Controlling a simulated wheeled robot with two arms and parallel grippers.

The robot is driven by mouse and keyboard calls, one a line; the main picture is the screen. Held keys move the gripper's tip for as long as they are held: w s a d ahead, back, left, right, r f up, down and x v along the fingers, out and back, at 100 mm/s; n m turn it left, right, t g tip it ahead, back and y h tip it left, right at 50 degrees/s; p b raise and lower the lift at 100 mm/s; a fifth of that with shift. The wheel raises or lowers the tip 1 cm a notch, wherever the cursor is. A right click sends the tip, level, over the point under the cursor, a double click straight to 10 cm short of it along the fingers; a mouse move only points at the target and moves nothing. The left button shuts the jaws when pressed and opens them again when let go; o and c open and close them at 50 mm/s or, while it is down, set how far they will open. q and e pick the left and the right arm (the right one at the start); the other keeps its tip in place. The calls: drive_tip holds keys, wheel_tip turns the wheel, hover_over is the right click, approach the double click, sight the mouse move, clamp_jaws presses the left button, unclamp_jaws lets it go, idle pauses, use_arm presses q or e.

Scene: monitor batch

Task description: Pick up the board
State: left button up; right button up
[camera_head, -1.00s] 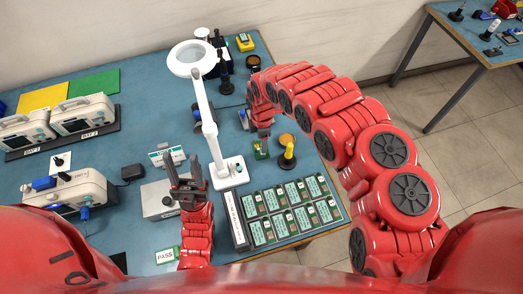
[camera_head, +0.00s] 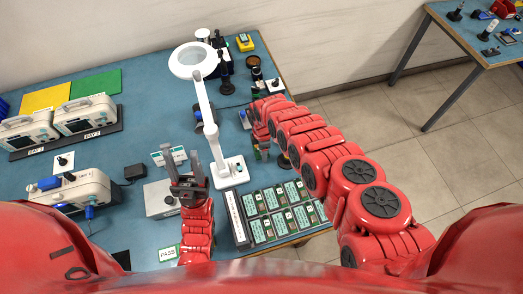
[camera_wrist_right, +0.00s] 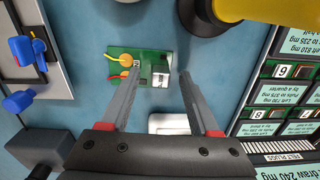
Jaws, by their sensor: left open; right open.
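A small green board (camera_wrist_right: 152,58) with yellow and red leads and a pale connector lies on the blue table in the right wrist view. My open right gripper (camera_wrist_right: 159,76) has its fingertips around the board's near edge, with nothing held; whether they touch it is unclear. In the head view the board (camera_head: 257,154) is mostly hidden below my right gripper. My left gripper (camera_head: 187,178) is open and empty, pointing up near a grey box.
A rack of labelled green cards (camera_head: 287,208) lies right of the white magnifier lamp (camera_head: 207,110). A yellow-topped tool (camera_wrist_right: 235,8) stands close right of the board. A holder with blue parts (camera_wrist_right: 25,50) is at left.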

clamp_jaws()
idle(0.4)
idle(0.4)
